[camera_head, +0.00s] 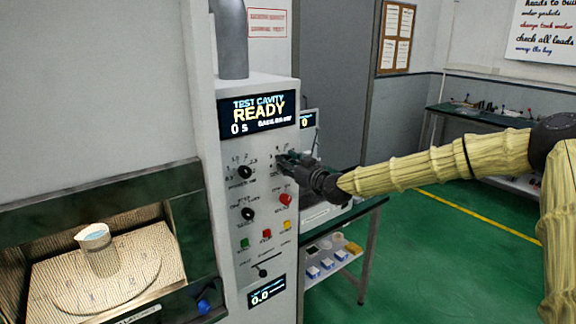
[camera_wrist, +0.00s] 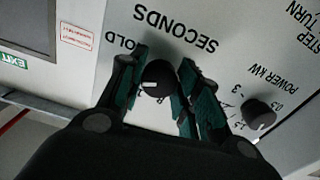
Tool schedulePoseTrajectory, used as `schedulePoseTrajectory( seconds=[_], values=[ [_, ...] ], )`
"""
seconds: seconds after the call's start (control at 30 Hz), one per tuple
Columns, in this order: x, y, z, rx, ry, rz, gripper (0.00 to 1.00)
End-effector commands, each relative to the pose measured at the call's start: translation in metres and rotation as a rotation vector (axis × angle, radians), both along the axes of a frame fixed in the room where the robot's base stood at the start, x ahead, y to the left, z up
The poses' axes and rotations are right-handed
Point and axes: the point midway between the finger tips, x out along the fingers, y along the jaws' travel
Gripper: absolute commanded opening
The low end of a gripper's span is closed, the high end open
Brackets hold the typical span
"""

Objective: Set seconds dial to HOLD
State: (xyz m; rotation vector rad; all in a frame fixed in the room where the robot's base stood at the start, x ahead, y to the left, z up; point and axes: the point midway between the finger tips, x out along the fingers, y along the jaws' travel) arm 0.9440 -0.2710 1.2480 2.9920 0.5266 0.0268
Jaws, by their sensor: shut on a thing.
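The seconds dial (camera_wrist: 157,80) is a black round knob with a short white mark, under the upside-down word SECONDS in the wrist view. My gripper (camera_wrist: 163,62) has its green-padded fingers on either side of the knob and is shut on it. The left finger partly covers the HOLD label (camera_wrist: 128,43), leaving "OLD" readable. The white mark shows on the knob's near side in this view. In the head view my gripper (camera_head: 283,161) is at the upper right of the control panel (camera_head: 224,146) and hides the dial. The display (camera_head: 257,115) reads READY and 0 s.
The power dial (camera_wrist: 259,113) sits close to the right finger. Below it in the head view are another black knob (camera_head: 247,213), a red knob (camera_head: 285,199) and coloured buttons. The open cavity (camera_head: 110,280) at left holds a beaker (camera_head: 95,240). A bench stands behind the panel.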

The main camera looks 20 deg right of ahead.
Motion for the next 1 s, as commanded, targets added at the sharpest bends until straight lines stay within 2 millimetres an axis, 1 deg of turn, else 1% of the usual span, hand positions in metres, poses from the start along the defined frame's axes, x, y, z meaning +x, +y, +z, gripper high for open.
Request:
schedulePoseTrajectory(
  seconds=[0.03, 0.37, 0.7, 1.0],
  values=[
    [0.0002, -0.0008, -0.0037, 0.02, 0.005, -0.002, 0.09],
    [0.0001, -0.0009, -0.0064, 0.245, 0.085, -0.002, 0.09],
    [0.0001, -0.0011, -0.0044, 0.505, 0.18, -0.002, 0.09],
    [0.0001, -0.0007, -0.0019, 0.652, 0.235, -0.002, 0.09]
  ],
)
